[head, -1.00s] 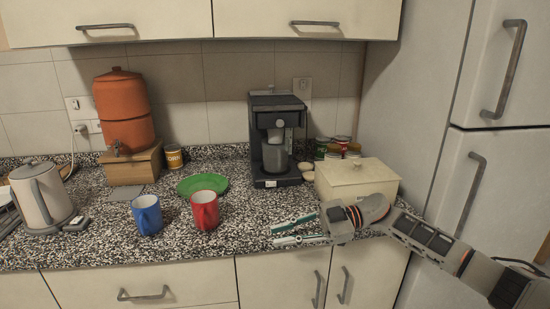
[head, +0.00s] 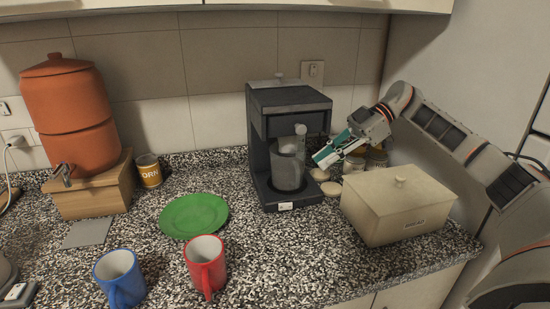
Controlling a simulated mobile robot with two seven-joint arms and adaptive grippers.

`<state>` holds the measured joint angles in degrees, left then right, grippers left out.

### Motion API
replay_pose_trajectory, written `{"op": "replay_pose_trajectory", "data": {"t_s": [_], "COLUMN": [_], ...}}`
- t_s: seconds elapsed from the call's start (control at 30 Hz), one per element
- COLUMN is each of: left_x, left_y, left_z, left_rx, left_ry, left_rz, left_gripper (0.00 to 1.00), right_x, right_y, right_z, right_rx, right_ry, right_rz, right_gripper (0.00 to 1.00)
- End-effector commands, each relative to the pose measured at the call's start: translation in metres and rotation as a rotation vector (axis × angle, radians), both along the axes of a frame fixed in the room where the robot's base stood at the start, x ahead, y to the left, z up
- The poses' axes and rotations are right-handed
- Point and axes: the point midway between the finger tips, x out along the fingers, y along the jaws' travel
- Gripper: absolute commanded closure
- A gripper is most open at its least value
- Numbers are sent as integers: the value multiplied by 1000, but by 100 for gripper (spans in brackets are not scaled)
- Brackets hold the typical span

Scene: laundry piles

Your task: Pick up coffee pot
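The coffee pot (head: 288,170) is a grey, see-through jug standing in the bay of the black coffee maker (head: 290,98), on its base plate. My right gripper (head: 323,158) is just right of the coffee maker, at about the pot's height, with its teal fingers pointing left and down towards the pot. No contact with the pot shows. The fingers overlap from this angle, so their opening cannot be made out. My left gripper is not in view.
A cream lidded box (head: 395,210) stands in front of and below my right arm. Cans (head: 376,160) stand behind it. A green plate (head: 194,215), a red mug (head: 206,268) and a blue mug (head: 119,280) lie left of the coffee maker.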

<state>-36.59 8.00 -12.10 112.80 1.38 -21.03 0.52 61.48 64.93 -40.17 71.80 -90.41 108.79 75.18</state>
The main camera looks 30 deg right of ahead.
Motion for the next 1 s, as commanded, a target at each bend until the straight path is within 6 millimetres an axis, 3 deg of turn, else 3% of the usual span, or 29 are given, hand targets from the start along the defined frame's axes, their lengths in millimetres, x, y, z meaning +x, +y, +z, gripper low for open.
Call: {"op": "replay_pose_trajectory", "data": {"t_s": [0.37, 0.7, 1.0], "left_x": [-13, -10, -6], "left_y": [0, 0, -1], "left_z": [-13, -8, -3], "left_rx": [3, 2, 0], "left_ry": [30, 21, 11], "left_rz": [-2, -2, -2], "left_gripper": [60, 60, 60], "right_x": [5, 12, 14], "right_y": [23, 55, 60], "right_z": [-17, -44, -48], "right_rx": [1, 1, 0], "right_ry": [2, 1, 1], "right_rz": [2, 2, -1], "right_gripper": [83, 83, 83]}}
